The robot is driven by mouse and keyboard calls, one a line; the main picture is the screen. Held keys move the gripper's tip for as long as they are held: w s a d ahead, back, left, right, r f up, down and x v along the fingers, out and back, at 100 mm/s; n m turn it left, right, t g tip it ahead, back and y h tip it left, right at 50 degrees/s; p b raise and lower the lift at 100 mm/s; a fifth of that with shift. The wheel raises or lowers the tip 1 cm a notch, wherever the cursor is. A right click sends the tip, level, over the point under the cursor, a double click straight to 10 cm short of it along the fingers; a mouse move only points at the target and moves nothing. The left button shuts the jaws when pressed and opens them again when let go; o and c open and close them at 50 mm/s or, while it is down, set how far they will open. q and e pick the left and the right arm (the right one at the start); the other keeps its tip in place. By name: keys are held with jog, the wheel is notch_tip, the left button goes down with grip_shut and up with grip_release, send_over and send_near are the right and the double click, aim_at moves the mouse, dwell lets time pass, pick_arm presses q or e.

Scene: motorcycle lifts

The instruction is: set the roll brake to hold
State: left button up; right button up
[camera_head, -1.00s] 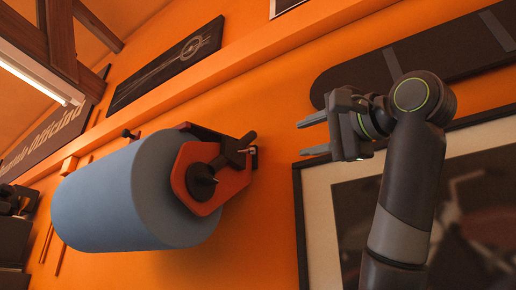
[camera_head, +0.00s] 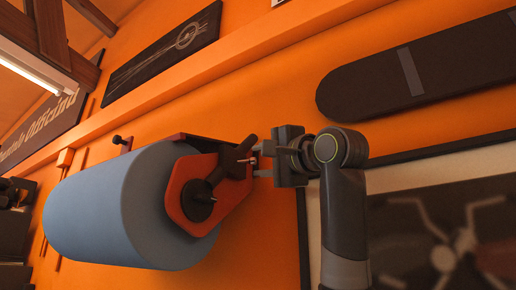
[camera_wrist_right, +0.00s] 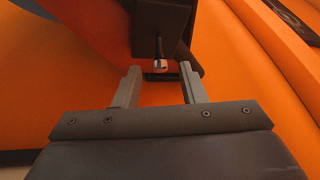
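A blue paper roll (camera_head: 90,213) hangs on the orange wall in a holder with a red end bracket (camera_head: 180,207). A dark lever (camera_head: 231,160) sits on the bracket, slanting up to the right from near the round dark hub (camera_head: 198,199). My right gripper (camera_head: 262,160) is just right of the lever, its fingers open and pointing at the bracket. In the right wrist view a thin dark rod with a silver tip (camera_wrist_right: 160,67) lies ahead of the gap between the open fingers (camera_wrist_right: 158,82); nothing is gripped. Which brake setting this is, I cannot tell. My left gripper is out of view.
A wall ledge (camera_head: 170,85) runs above the roll. A dark rounded board (camera_head: 430,70) is mounted at upper right. A framed picture (camera_head: 410,190) hangs behind my right arm. Bare orange wall lies below the bracket.

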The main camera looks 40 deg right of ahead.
jog(key=shift+p+x, duration=0.35)
jog(key=shift+x, duration=0.6)
grip_shut()
